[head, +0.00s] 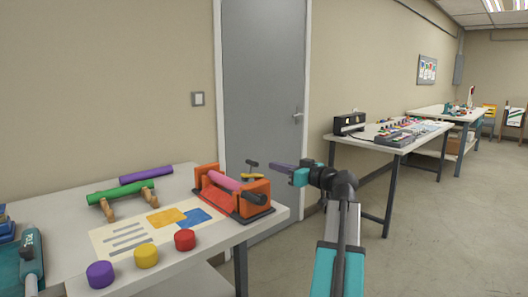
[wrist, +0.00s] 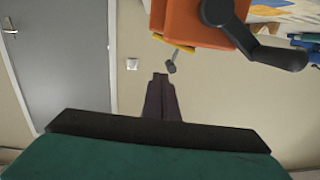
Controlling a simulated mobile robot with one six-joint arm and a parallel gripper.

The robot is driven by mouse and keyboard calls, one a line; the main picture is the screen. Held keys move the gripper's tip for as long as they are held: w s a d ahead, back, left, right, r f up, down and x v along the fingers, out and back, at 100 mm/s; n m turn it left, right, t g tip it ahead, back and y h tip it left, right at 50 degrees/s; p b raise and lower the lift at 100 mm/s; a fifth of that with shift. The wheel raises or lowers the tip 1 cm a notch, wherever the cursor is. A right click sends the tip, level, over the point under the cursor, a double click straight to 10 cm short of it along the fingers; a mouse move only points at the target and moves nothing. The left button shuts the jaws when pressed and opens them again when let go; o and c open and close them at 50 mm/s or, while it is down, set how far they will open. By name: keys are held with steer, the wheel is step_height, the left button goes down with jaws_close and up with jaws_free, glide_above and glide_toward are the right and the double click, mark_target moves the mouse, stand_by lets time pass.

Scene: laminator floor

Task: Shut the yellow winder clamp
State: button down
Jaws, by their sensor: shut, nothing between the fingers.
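The winder (head: 207,178) is orange on a red and dark base, with a pink roll across it, at the right end of the near table. Its yellow clamp (head: 255,177) is at the far right end of the winder, with a small dark knob above it. In the wrist view the yellow clamp (wrist: 175,42) shows at the edge of the orange body, its dark knob sticking out toward my fingers. My gripper (head: 273,165) is shut and empty, just right of the knob. In the wrist view my gripper (wrist: 160,76) points at the knob with a small gap in the picture.
A dark crank (head: 252,197) sits on the winder's near side. The near table (head: 75,211) also holds green and purple rolls, a printed sheet and purple, yellow and red round pieces. A grey door (head: 262,75) is behind. Floor (head: 430,235) to the right is clear.

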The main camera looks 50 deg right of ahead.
steer(key=s+d+r+m+y+p, duration=0.2)
steer(key=d+m+p, duration=0.4)
steer(key=m+p, duration=0.5)
steer(key=s+y+p, duration=0.1)
steer(key=p, duration=0.7)
steer(key=shift+r+m+g+p, duration=0.15)
steer(key=shift+m+g+p, duration=0.15)
steer(key=shift+m, duration=0.1)
steer(key=shift+w, duration=0.15)
steer(key=w+a+f+p, duration=0.2)
steer(key=w+a, duration=0.3)
steer(key=w, duration=0.5)
steer(key=shift+a+p, duration=0.15)
steer(key=shift+p, duration=0.65)
